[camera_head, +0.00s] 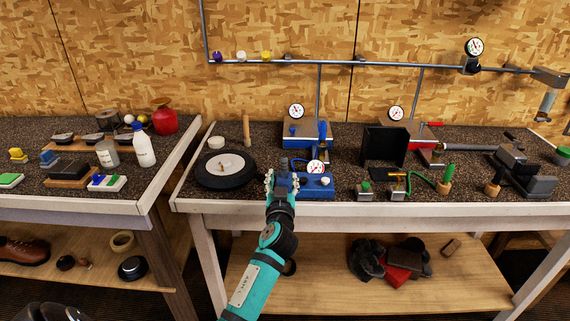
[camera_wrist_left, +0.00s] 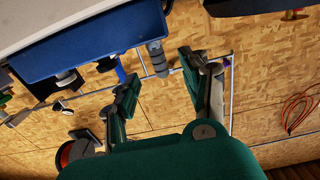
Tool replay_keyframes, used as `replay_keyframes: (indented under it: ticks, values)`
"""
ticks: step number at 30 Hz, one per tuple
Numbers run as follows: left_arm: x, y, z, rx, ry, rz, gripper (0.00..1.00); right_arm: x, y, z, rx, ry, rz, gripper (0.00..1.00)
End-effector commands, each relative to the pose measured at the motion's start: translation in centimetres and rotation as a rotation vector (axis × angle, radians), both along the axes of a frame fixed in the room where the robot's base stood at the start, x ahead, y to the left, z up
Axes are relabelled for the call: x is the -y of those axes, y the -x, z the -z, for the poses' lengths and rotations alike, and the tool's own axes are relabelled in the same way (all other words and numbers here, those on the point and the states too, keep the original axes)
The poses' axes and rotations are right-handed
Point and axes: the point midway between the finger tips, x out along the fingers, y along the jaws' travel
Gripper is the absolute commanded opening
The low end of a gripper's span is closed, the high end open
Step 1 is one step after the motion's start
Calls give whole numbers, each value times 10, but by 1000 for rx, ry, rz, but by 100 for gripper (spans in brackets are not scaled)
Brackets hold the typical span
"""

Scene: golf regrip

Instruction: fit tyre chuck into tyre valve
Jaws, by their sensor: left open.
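The black tyre (camera_head: 206,180) with a pale hub lies flat at the left of the middle bench. A small brownish stem (camera_head: 226,165), perhaps the tyre valve, shows on the hub. My left gripper (camera_head: 283,181) is open and empty at the bench's front edge, right of the tyre and beside a blue gauge unit (camera_head: 318,187). A grey ribbed cylinder (camera_wrist_left: 157,58), perhaps the tyre chuck, is at the blue unit's edge in the left wrist view. It lies just beyond the gap between my open fingers (camera_wrist_left: 157,88). My right gripper is not in view.
Behind stand another blue gauge device (camera_head: 298,132) and a black upright panel (camera_head: 384,146). Small fittings and a green hose (camera_head: 424,180) lie to the right. A wooden stick (camera_head: 247,130) and white disc (camera_head: 217,142) are behind the tyre. A second bench (camera_head: 60,205) stands left.

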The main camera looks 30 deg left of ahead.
Motion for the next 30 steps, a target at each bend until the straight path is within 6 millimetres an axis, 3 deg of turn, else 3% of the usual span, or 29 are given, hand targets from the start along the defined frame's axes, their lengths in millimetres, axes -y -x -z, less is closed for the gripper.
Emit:
replay_keyframes:
  ticks: [8, 19, 28, 30]
  values:
    - [-13, -21, -1, 0, -2, 0, 47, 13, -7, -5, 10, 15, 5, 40]
    - [-34, -61, -4, -1, -2, -1, 47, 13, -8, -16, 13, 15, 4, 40]
    - [-37, -65, -3, -1, -2, 0, 47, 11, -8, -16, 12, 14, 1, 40]
    - [-37, -65, -3, -1, -2, 0, 41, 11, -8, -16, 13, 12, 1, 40]
